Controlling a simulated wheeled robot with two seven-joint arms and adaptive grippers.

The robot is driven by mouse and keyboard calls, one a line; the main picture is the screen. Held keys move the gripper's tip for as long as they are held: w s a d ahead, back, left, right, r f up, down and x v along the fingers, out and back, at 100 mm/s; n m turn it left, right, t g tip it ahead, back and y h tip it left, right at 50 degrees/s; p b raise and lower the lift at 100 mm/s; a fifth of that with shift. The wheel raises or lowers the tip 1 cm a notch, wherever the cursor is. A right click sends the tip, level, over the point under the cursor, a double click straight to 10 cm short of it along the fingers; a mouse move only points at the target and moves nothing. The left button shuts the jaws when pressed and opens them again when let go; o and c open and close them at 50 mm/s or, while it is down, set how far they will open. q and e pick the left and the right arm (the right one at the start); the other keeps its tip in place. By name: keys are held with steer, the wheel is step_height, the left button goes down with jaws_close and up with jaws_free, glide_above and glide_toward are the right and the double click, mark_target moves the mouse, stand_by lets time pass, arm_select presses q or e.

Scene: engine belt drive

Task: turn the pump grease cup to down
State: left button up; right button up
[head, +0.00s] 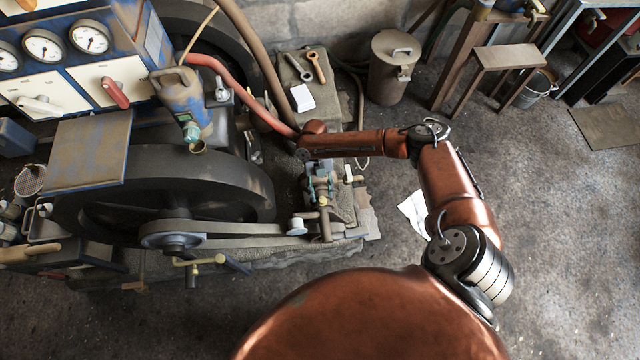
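The small green-grey pump (322,188) sits on the stone plinth right of the big dark flywheel, with small brass and pale fittings on it. I cannot single out the grease cup among these fittings. My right arm reaches in from the lower right, and its far end lies just above and behind the pump. My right gripper (304,154) is small and dark there, partly hidden by the copper wrist. I cannot tell whether its fingers are open or shut, or whether they touch anything. My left gripper is out of view.
A belt (250,228) runs from the flywheel pulley to a small pulley below the pump. A red hose (243,95) and blue oil can (182,100) stand left of my arm. Spanners and a white card (302,97) lie behind it. The floor at right is mostly clear.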

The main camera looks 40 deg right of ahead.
mark_target(322, 200)
steer(key=shift+x, duration=1.15)
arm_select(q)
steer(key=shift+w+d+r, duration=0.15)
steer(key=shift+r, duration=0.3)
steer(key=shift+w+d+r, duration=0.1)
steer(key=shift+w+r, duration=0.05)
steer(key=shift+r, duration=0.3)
arm_select(e)
steer(key=shift+c, duration=0.5)
jaws_close()
